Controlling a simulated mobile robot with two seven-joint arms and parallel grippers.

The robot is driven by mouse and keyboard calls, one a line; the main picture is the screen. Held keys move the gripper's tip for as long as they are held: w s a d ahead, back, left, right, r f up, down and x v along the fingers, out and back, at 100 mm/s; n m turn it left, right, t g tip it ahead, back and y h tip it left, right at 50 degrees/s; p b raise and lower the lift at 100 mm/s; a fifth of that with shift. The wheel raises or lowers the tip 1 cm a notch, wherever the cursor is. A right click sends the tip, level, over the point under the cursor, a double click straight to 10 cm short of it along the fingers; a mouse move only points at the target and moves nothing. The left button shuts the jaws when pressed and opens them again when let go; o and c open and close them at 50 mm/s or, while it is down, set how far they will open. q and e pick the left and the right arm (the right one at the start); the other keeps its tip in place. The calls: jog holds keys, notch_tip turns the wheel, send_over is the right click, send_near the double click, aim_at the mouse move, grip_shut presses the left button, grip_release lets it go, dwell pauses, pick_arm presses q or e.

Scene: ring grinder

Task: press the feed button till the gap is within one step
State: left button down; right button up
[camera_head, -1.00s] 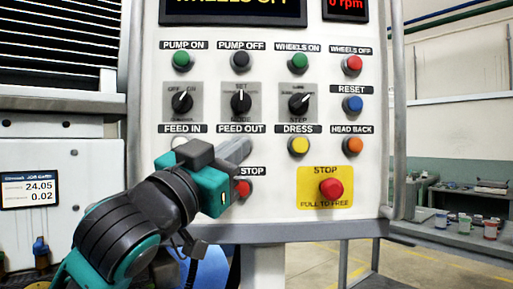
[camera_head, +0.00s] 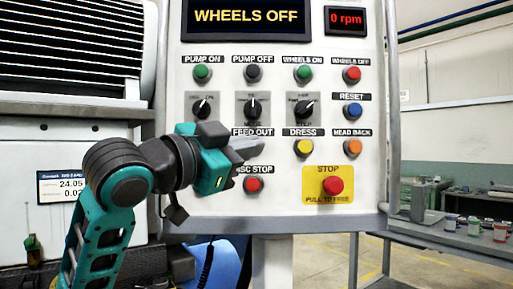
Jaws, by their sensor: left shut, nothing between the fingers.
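The control panel (camera_head: 378,190) faces me, with labelled buttons and knobs. My left gripper (camera_head: 256,147) is shut and empty, its tips over the area just below the FEED OUT label (camera_head: 252,132). The FEED IN label and both feed buttons are hidden behind the gripper. I cannot tell whether the tips touch the panel. A small readout (camera_head: 62,187) at the left, partly covered by my arm, shows 24.05 and a lower figure that is partly cut off. The panel screen (camera_head: 249,16) reads WHEELS OFF. My right gripper is out of view.
Below the gripper is the red DISC STOP button (camera_head: 253,184), its label partly covered. A large red STOP button (camera_head: 333,186) sits on a yellow plate to the right. The DRESS button (camera_head: 303,147) is close by on the right. Three knobs are above.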

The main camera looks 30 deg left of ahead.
pick_arm(q)
jog(key=w+a, duration=0.5)
jog(key=w, duration=0.2)
jog(key=shift+w, duration=0.15)
dwell(0.3)
jog(key=shift+w, duration=0.15)
dwell(1.8)
jog(key=shift+w+a, duration=0.2)
jog(key=shift+a, duration=0.05)
